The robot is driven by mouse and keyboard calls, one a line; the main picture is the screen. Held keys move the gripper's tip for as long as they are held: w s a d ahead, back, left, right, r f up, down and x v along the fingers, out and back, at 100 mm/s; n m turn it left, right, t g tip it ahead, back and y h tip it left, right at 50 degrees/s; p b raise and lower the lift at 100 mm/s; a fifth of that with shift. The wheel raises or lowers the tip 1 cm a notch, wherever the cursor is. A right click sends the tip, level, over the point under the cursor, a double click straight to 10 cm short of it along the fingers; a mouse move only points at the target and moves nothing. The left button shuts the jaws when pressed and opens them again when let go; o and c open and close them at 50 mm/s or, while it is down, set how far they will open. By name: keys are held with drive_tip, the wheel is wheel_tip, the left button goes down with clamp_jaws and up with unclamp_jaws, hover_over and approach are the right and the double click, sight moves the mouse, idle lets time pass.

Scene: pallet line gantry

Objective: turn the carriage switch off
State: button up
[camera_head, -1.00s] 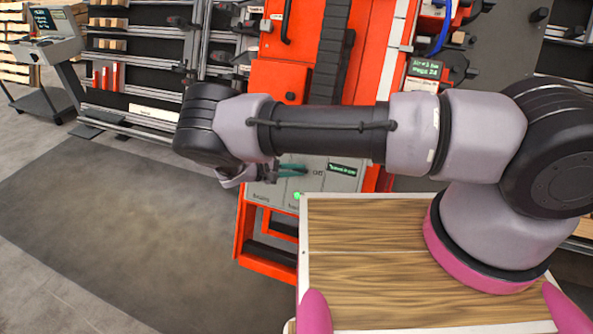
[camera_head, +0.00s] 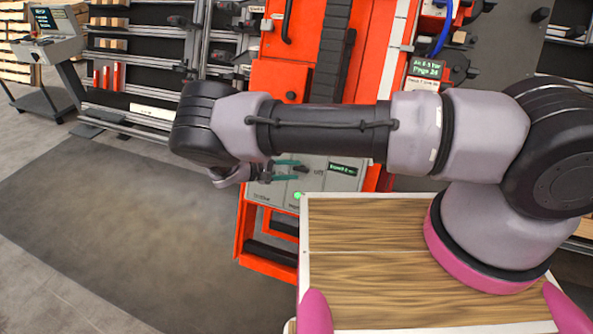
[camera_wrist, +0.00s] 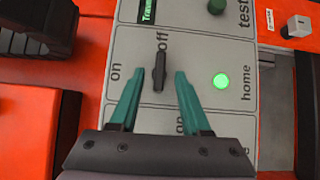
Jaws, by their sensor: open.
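A dark switch lever (camera_wrist: 159,70) sits on a grey control panel (camera_wrist: 205,45) in the wrist view. The word "on" is left of it and "off" is by its upper end. Its long axis runs up and down in the picture, toward "off". My gripper (camera_wrist: 159,78) has two teal fingers, spread open, one on each side of the lever with visible gaps. Whether the fingertips are level with the lever in depth, I cannot tell. In the head view my gripper (camera_head: 300,170) is at the grey panel (camera_head: 340,182), and the lever is too small to make out clearly.
A green light (camera_wrist: 221,81) glows beside the word "home", and a dark green knob (camera_wrist: 216,6) is near "test". My wooden deck is below the arm. A console (camera_head: 50,45) stands far left, with bare floor before it.

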drive_tip(key=v, duration=0.8)
drive_tip(key=shift+s+a, duration=0.15)
drive_tip(key=shift+a, duration=0.1)
drive_tip(key=shift+a, duration=0.1)
